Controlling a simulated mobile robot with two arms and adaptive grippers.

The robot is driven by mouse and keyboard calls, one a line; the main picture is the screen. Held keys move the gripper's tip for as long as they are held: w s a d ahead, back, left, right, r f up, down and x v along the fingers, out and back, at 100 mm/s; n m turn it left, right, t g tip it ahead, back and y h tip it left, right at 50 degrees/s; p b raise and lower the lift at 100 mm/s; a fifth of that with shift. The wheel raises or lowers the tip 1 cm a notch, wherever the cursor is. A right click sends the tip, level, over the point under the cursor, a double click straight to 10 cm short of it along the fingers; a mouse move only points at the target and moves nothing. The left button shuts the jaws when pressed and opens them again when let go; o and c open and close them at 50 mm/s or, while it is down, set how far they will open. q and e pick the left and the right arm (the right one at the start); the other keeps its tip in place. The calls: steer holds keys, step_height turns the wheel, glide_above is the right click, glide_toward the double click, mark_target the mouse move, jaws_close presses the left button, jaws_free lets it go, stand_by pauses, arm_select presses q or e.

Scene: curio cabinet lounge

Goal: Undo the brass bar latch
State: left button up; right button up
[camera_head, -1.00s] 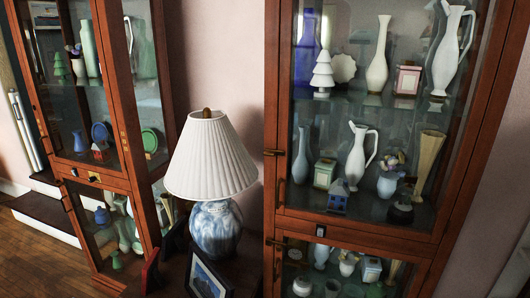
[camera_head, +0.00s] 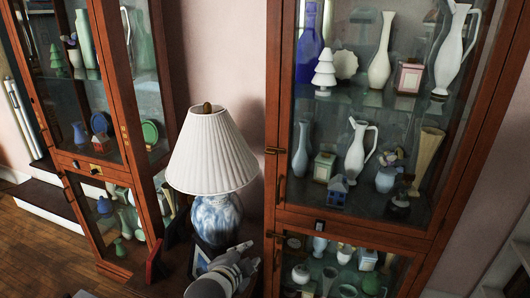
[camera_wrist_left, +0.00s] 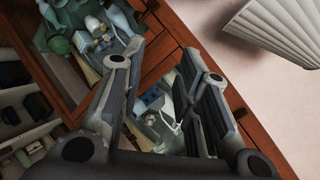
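A small brass bar (camera_head: 276,151) sits across the left frame of the right cabinet's upper door. A similar brass piece (camera_head: 274,235) is lower down, at the lower door. I cannot tell how either bar is turned. My left gripper (camera_head: 246,258) is low in the head view, in front of the lamp's base and left of the right cabinet, apart from both brass pieces. In the left wrist view its fingers (camera_wrist_left: 163,72) are spread with nothing between them, and a wood-framed glass cabinet shows beyond. No latch is clear there. My right gripper is not in view.
The pleated lamp (camera_head: 212,150) with a blue and white base stands between the two cabinets, close to my left gripper. A dark picture frame (camera_head: 202,262) is beside the gripper. The glass cabinets hold several vases and ornaments. Wooden floor shows at lower left.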

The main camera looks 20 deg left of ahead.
mark_target(269, 153)
arm_select(q)
steer(key=w+a+r+m+t, duration=0.1)
steer(key=w+r+m+t, duration=0.25)
steer(key=w+r, duration=0.45)
steer(key=w+r+m+t, duration=0.2)
steer(key=w+r+m, duration=0.25)
steer(key=r, duration=0.55)
steer(key=shift+n+h, duration=0.3)
steer(key=shift+n, duration=0.1)
steer(key=w+p, duration=0.2)
steer(key=w, duration=0.9)
steer(key=shift+w+f+p, duration=0.1)
steer(key=shift+f+p, duration=0.1)
steer(key=shift+p, duration=0.1)
steer(key=shift+c, duration=0.4)
jaws_close()
